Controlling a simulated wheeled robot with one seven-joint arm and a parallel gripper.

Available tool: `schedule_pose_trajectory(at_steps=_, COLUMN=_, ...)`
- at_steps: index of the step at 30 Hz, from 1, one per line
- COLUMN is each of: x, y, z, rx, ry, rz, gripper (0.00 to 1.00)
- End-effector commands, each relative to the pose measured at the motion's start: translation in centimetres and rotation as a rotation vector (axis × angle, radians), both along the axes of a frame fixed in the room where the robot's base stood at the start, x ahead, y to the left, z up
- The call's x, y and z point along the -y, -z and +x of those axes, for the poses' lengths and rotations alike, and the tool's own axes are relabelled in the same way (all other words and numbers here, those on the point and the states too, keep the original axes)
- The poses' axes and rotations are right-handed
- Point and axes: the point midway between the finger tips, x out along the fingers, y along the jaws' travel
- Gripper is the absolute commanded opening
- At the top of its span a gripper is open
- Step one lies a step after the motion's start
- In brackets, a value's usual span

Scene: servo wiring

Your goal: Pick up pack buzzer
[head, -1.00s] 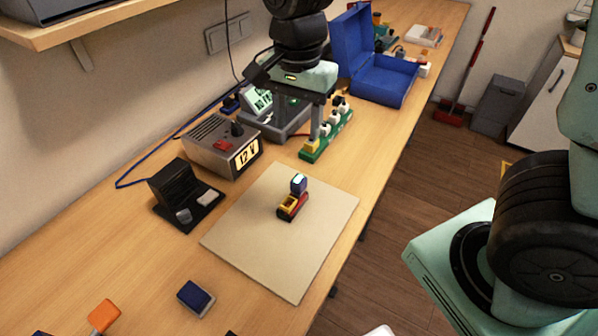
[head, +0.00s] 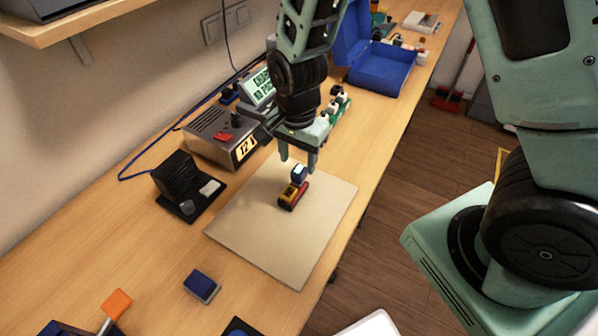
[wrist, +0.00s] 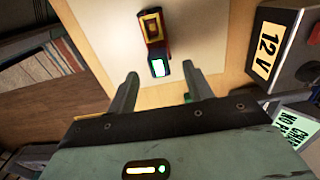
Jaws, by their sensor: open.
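A small block with a white face and blue body (head: 299,174) stands at the far end of a red, black and yellow piece (head: 291,197) on the beige mat (head: 262,238). I take the small block to be the pack buzzer, though no label shows. In the wrist view, the block's white face has a green edge (wrist: 160,69), and the red, black and yellow piece (wrist: 152,27) extends beyond it. My gripper (head: 299,162) is open and empty, just above the block. In the wrist view its fingers (wrist: 161,82) are spread on either side of the block, apart from it.
The 12 V power supply (head: 222,136) and a black stand (head: 185,184) are left of the mat. A green board with white parts (head: 338,104) and an open blue case (head: 382,68) are behind. A dark blue block (head: 201,286) lies in front. Most of the mat is clear.

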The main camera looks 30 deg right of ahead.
Motion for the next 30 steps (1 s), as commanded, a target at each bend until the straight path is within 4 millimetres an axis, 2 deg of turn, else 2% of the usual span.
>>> schedule_pose_trajectory(at_steps=9, x=0.3, y=3.8, z=-0.1, rx=-0.004, ry=0.0, rz=-0.001, gripper=0.51)
schedule_pose_trajectory(at_steps=19, x=0.3, y=4.4, z=0.0, rx=-0.001, ry=-0.001, rz=0.001, gripper=0.51)
schedule_pose_trajectory(at_steps=20, x=0.3, y=4.4, z=0.0, rx=0.0, ry=-0.001, rz=0.0, gripper=0.48)
schedule_pose_trajectory(at_steps=24, x=0.3, y=4.4, z=0.0, rx=-0.001, ry=-0.001, rz=-0.001, gripper=0.09)
schedule_pose_trajectory(at_steps=25, x=0.3, y=4.4, z=0.0, rx=-0.001, ry=-0.001, rz=-0.001, gripper=0.03)
schedule_pose_trajectory(at_steps=30, x=0.3, y=4.4, z=0.0, rx=-0.001, ry=-0.001, rz=-0.001, gripper=0.03)
